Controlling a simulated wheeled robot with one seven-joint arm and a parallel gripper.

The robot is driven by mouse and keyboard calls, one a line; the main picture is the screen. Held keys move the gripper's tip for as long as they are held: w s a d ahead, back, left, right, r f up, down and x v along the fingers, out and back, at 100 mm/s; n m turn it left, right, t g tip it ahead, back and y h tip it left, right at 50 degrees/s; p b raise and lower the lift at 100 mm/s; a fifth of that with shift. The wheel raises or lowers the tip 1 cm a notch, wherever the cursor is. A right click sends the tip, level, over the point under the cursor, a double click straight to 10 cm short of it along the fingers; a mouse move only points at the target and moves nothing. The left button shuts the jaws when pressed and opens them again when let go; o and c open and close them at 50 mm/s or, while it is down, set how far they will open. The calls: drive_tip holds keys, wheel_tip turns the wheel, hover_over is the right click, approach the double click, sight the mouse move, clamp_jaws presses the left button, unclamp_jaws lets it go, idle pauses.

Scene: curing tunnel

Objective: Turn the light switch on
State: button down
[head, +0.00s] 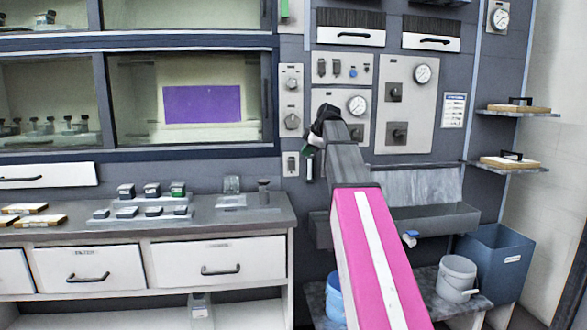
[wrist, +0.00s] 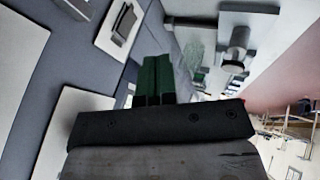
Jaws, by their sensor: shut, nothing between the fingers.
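A small light plate with a dark rocker switch (head: 291,163) is on the wall panel, just right of the bench's back corner. In the wrist view the switch plate (wrist: 122,24) shows near the top, up and left of my fingertips. I cannot tell which way the rocker is set. My gripper (head: 311,150) is just right of the plate in the head view, with its fingers partly hidden by the wrist. In the wrist view my gripper (wrist: 155,62) has its green fingers together, with nothing between them. A gap shows between the fingertips and the plate.
A plate with two round knobs (head: 291,97) is above the switch. Gauge panels (head: 408,75) stand to the right. A glass jar (head: 231,185) and a metal weight (head: 264,192) are on the bench (head: 250,224) to the left. A grey trough (head: 440,219) is behind my arm.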

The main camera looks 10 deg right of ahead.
sight(294, 167)
idle(0.4)
drive_tip(key=x, duration=0.4)
drive_tip(key=w+x, duration=0.1)
drive_tip(key=x, duration=0.2)
drive_tip(key=w+r+x, duration=0.1)
drive_tip(key=x, duration=0.3)
drive_tip(key=shift+w+d+f, duration=0.2)
drive_tip(key=shift+w, duration=0.15)
drive_tip(key=shift+w+f, duration=0.1)
drive_tip(key=shift+w, duration=0.3)
drive_tip(key=shift+w+f, duration=0.15)
drive_tip(key=shift+w, duration=0.2)
drive_tip(key=shift+r, duration=0.2)
